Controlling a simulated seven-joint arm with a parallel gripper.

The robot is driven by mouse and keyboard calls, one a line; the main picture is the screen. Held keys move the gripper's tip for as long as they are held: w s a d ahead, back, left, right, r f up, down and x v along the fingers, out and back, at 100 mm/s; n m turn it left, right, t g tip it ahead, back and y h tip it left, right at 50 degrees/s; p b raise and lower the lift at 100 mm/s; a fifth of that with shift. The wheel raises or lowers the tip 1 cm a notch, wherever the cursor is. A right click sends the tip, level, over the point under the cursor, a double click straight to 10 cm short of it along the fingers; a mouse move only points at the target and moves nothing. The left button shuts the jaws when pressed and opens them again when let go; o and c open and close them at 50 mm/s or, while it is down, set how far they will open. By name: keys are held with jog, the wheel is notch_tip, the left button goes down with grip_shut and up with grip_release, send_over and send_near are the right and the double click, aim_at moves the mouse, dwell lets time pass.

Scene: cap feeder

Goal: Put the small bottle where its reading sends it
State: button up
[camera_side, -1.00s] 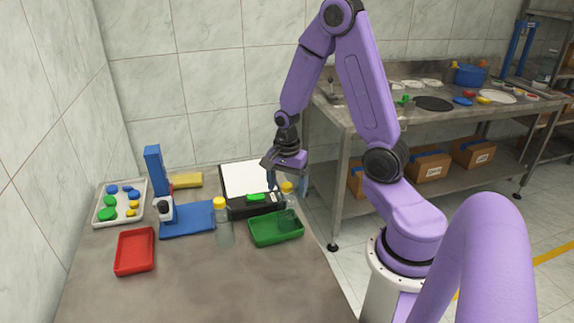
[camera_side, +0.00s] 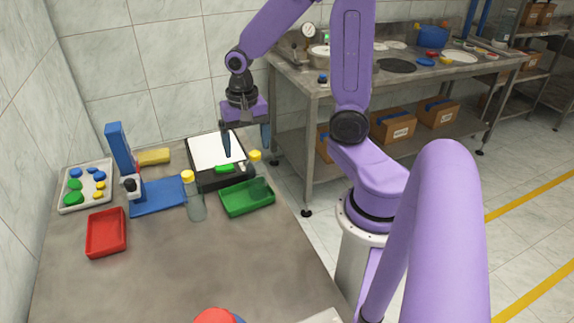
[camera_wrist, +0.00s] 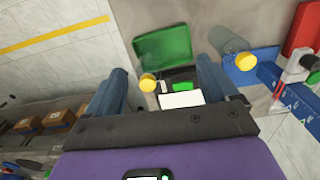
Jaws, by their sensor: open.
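A clear bottle with a yellow cap (camera_side: 255,156) stands at the green tray (camera_side: 246,211); its lower body seems to be inside the tray. Its cap (camera_wrist: 147,83) also shows in the wrist view. A second clear bottle with a yellow cap (camera_side: 188,177) stands to the left, by the blue stand's base. The black scale (camera_side: 205,184) has a white top and a green display (camera_side: 223,168), which is too small to read. My gripper (camera_side: 246,153) is open and empty, its fingers spread above the scale's right side and apart from the bottles.
A red tray (camera_side: 106,250) lies at front left. The blue stand (camera_side: 120,148) rises behind it, near a white tray of green, blue and yellow caps (camera_side: 66,206). A yellow block (camera_side: 154,157) lies at the back.

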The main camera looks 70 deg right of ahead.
jog(key=s+a+r+n, duration=0.2)
jog(key=s+a+n, duration=0.3)
jog(key=n, duration=0.6)
jog(key=s+a+r+n, duration=0.1)
jog(key=s+a+n, duration=0.4)
jog(key=s+n, duration=0.5)
jog(key=shift+s+a+r+n, duration=0.3)
jog(key=shift+r+n, duration=0.1)
